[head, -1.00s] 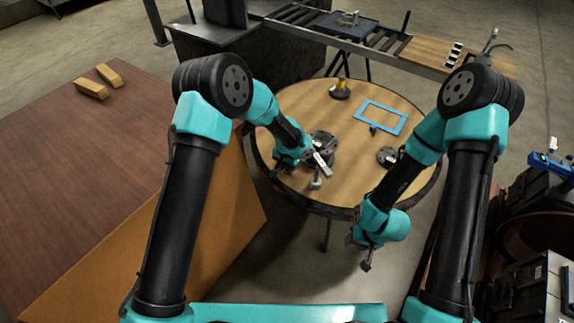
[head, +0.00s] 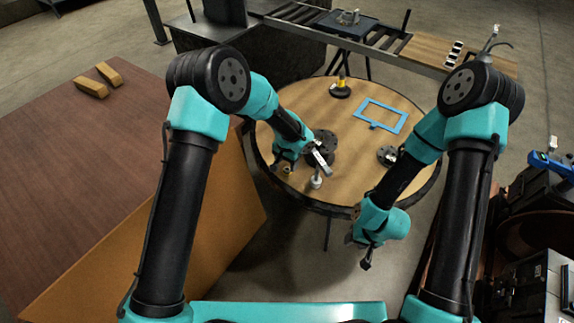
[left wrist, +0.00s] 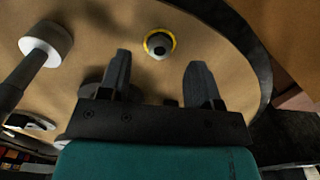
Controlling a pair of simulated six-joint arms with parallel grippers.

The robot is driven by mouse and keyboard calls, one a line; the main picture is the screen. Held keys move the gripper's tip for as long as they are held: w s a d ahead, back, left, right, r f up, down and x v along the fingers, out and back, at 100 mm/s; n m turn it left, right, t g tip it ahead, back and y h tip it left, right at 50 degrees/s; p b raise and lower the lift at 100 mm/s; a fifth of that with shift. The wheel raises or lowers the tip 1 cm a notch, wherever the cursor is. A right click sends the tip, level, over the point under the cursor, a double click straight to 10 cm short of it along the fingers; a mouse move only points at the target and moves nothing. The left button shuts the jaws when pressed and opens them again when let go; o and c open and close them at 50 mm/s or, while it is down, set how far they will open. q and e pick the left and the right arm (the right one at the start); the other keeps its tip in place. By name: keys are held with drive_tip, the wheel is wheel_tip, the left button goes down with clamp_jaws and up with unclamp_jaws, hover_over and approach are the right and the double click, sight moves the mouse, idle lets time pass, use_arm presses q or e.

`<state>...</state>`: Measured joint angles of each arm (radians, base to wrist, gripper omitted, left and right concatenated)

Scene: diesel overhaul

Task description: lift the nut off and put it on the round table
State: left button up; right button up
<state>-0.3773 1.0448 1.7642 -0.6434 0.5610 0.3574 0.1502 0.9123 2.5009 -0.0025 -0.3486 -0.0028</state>
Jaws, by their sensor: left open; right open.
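A small ring-shaped part, yellow with a dark centre, looks like the nut (left wrist: 159,44). It sits on the round table (head: 350,190) near its left edge, and is a small yellowish spot (head: 287,170) in the head view. My left gripper (head: 284,167) is low over that edge. In the left wrist view its two fingers (left wrist: 158,80) are apart, with nothing between them; the ring lies just beyond the fingertips, roughly in line with the gap. My right gripper (head: 366,263) is open and empty, hanging in front of the table.
A grey-headed post (head: 316,181) stands close to my left gripper; a dark flanged part (head: 322,143) is behind it. A blue frame (head: 381,116), a yellow-topped part (head: 341,88) and a dark disc (head: 387,156) are also on the table. Its middle has free room.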

use_arm(q)
wheel_tip(320, 180, up, 15)
drive_tip(key=shift+r, duration=0.15)
idle(0.4)
